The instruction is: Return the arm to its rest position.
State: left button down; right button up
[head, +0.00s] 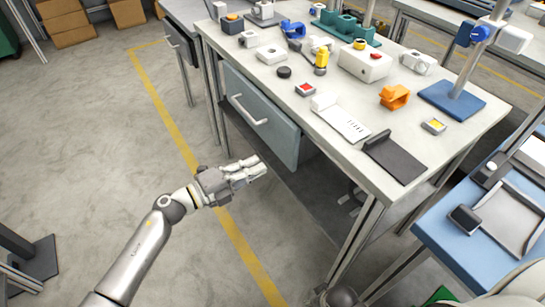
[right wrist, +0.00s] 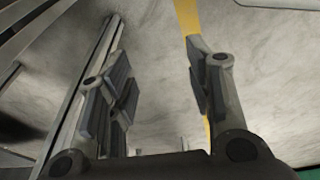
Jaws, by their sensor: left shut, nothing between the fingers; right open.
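My left arm comes in from the lower left in the head view. Its gripper (head: 246,172) is shut and empty, held over the floor in front of the workbench's drawer. In the right wrist view my right gripper (right wrist: 160,90) has its two fingers spread wide with nothing between them. Beyond them I see bare floor and a strip of yellow line. In the head view only a small grey piece of what may be my right arm shows at the bottom edge; its gripper cannot be made out there.
The workbench (head: 312,118) with a grey drawer (head: 262,118) stands just beyond my left gripper, its top crowded with small parts. A blue-topped table (head: 440,232) is at the right. The floor (head: 90,130) at the left is mostly clear, with a yellow line (head: 180,139) across it.

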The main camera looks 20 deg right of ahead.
pick_arm(q)
jog(key=w+a+f+n+t+y, duration=0.1)
jog(key=a+f+n+t+y, duration=0.4)
jog(key=a+n, duration=0.3)
jog(key=w+a+f+n+t+y, duration=0.1)
jog(key=a+f+n+t+y, duration=0.35)
jog(key=a+n, duration=0.4)
jog(key=s+a+f+n+g+y, duration=0.2)
jog(key=s+a+f+n+y, duration=0.3)
jog(key=f, duration=0.4)
jog(key=s+a+f+n+g+y, duration=0.1)
jog(key=s+a+f+n+g, duration=0.25)
jog(key=s+f, duration=0.4)
jog(key=s+a+f+n+g+y, duration=0.2)
jog(key=s+a+f+n+g, duration=0.15)
jog(key=s+f, duration=0.4)
jog(key=s+a+f+g+p, duration=0.1)
jog(key=s+g+p, duration=0.1)
jog(key=s+p, duration=0.6)
jog(key=s+a+f+n+g+p, duration=0.1)
jog(key=s+p, duration=0.7)
jog(key=s, duration=1.2)
jog(key=shift+s+a+f+g, duration=0.15)
jog(key=shift+a+f+g, duration=0.15)
jog(key=shift+a+g, duration=0.65)
pick_arm(e)
jog(key=s+d+f+g, duration=0.1)
jog(key=s+d+f, duration=0.1)
jog(key=s, duration=1.6)
jog(key=shift+d, duration=0.55)
